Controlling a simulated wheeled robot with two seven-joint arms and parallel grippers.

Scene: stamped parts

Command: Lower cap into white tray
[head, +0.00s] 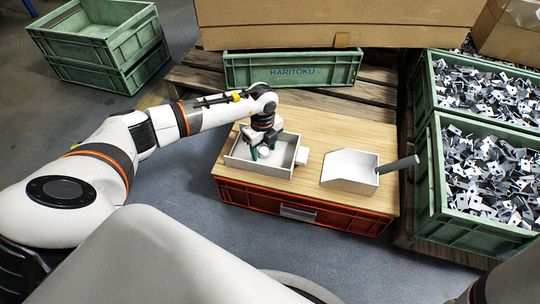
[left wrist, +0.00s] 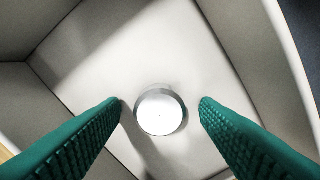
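The white tray (head: 283,155) sits on the wooden top, left of its middle. My left gripper (head: 262,145) points down into the tray in the head view. In the left wrist view, its two green ribbed fingers (left wrist: 161,102) stand apart. The round, pale cap (left wrist: 160,111) with a grey rim lies between them over the tray floor (left wrist: 160,45). A gap shows on each side of the cap, so the fingers do not touch it. The cap appears to rest on the tray floor. My right gripper is not in view.
A white scoop (head: 349,172) with a dark handle lies on the wooden board (head: 320,128), right of the tray. A red crate (head: 270,204) is under the board. Green crates (head: 432,200) of metal parts stand at the right. An empty green crate (head: 290,70) is behind.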

